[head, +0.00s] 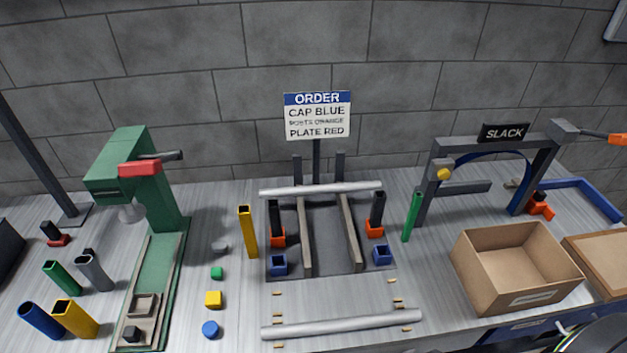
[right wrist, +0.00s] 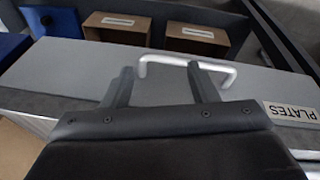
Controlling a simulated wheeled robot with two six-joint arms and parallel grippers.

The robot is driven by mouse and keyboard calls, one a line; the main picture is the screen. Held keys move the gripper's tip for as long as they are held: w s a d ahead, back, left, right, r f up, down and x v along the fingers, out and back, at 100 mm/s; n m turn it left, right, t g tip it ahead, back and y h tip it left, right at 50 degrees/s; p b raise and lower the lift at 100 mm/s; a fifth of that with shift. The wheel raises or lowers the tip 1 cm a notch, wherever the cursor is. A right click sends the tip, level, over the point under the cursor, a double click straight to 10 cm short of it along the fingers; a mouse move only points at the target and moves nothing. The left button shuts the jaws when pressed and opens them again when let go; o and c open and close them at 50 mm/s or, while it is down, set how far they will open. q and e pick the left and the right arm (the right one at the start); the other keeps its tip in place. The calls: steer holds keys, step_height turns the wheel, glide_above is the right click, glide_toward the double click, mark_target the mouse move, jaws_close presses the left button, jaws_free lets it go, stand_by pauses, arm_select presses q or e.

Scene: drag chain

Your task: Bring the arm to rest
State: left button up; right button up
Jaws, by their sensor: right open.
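My right gripper (right wrist: 163,88) shows in the right wrist view with its two dark fingers spread and nothing between them. A silver bar handle (right wrist: 185,62) appears beyond and between the fingertips; whether they touch it I cannot tell. A label reading PLATES (right wrist: 293,113) is on the grey front to the right. In the head view a dark rounded shape is cut off at the bottom right corner; I cannot tell what part it is. My left gripper is not in view.
The bench holds a green press (head: 140,180), a central fixture with silver rollers (head: 340,325), an order sign (head: 318,117), a SLACK arch (head: 500,140) and an open cardboard box (head: 515,265). Coloured tubes and small caps stand on the left. Two cardboard boxes (right wrist: 118,27) show in the wrist view.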

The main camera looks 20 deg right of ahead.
steer(key=s+f+b, duration=0.2)
steer(key=s+f, duration=0.3)
steer(key=f, duration=0.4)
steer(key=s+f+g+b, duration=0.1)
steer(key=s+f, duration=0.5)
steer(key=f, duration=0.3)
steer(key=s+a+f+b, duration=0.1)
steer(key=s+f, duration=0.4)
steer(key=f, duration=0.5)
steer(key=shift+s+g+y+b, duration=0.3)
steer(key=shift+s+b, duration=0.05)
steer(key=shift+b, duration=0.5)
steer(key=shift+s, duration=0.1)
